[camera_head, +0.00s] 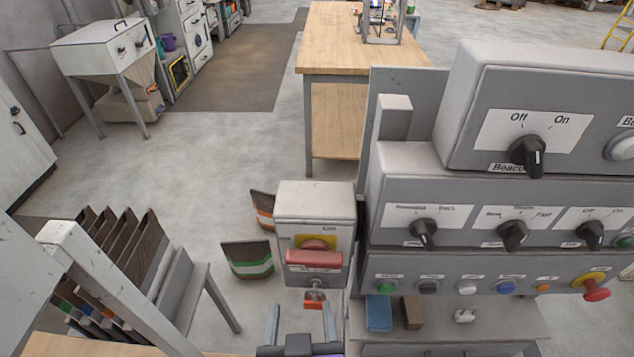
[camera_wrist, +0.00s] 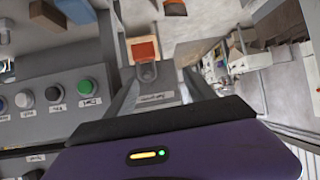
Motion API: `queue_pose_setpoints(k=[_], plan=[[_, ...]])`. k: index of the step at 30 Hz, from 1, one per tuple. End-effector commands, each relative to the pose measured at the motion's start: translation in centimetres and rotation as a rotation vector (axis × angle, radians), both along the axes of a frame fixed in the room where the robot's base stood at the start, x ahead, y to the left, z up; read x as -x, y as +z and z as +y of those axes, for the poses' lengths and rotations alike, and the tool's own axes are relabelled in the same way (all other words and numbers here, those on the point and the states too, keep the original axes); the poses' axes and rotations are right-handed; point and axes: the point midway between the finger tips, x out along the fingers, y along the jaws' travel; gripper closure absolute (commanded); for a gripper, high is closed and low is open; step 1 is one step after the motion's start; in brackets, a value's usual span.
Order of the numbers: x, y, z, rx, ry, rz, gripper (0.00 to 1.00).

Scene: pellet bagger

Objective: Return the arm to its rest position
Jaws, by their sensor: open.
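A grey switch box (camera_head: 316,205) with a red handle (camera_head: 313,257) stands just beyond the fingertips in the head view. A small red-orange part (camera_head: 314,299) hangs below it. In the wrist view a red part (camera_wrist: 145,50) appears between the fingers; whether they touch it I cannot tell. Most of my arm is out of view.
A grey control panel (camera_head: 480,262) with knobs and buttons fills the right side, close to my gripper. A red emergency button (camera_head: 597,290) sticks out at its right. A wooden table (camera_head: 345,40) is behind.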

Motion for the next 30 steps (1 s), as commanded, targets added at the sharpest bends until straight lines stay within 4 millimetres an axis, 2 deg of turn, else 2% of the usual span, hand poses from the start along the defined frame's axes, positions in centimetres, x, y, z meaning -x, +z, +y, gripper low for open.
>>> queue_pose_setpoints(k=[3,6,8,11,14,20,26,30], plan=[[-0.7,2.3,2.6,-0.024,0.134,-0.1,0.37],[-0.3,3.0,3.7,-0.042,0.243,-0.175,0.37],[0.2,3.1,3.5,-0.054,0.291,-0.218,0.37],[1.4,2.9,2.1,-0.075,0.346,-0.284,0.37],[2.9,2.8,-0.3,-0.094,0.364,-0.343,0.37],[6.6,2.8,-6.6,-0.111,0.311,-0.431,0.37],[11.1,3.0,-13.5,-0.095,0.191,-0.467,0.37],[14.8,2.8,-17.8,-0.073,0.09,-0.441,0.37]])
